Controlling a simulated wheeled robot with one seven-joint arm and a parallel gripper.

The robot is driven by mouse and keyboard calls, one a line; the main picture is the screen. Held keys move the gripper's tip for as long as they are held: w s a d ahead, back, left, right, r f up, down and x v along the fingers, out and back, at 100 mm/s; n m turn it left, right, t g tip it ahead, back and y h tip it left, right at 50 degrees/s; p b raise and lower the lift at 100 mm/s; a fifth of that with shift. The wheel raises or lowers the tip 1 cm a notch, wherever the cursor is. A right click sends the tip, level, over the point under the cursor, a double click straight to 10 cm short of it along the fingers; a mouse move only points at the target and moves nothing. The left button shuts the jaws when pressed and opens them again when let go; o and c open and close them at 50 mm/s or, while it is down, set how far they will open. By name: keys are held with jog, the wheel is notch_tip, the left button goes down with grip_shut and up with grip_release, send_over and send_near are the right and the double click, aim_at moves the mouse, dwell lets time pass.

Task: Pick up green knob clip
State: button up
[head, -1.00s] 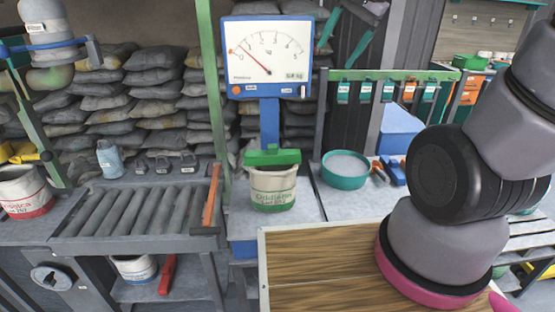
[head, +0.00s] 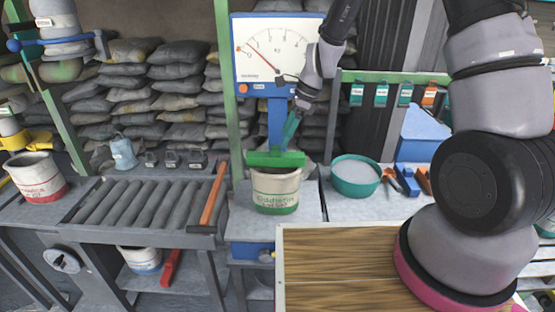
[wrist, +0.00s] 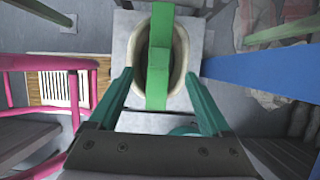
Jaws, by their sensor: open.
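The green knob clip (head: 276,158) lies as a bar across the top of a white bucket (head: 275,192) with a green base, under the dial scale. In the wrist view the clip (wrist: 158,68) crosses the bucket's oval mouth lengthwise. My gripper (head: 292,122) is just above the clip in the head view, pointing down. In the wrist view its two teal fingers (wrist: 159,76) are open, one to each side of the clip, with gaps and nothing held. I cannot tell how far above the clip the fingertips are.
The dial scale (head: 277,52) and its blue post (head: 277,118) stand close behind my gripper; the post also shows in the wrist view (wrist: 262,68). A teal bowl of powder (head: 355,176) is to the right. A roller table (head: 145,205) is to the left.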

aim_at(278, 147)
jog(key=x, duration=0.9)
jog(key=shift+r, duration=0.1)
grip_shut()
notch_tip(278, 147, up, 9)
jog(key=shift+f, duration=3.85)
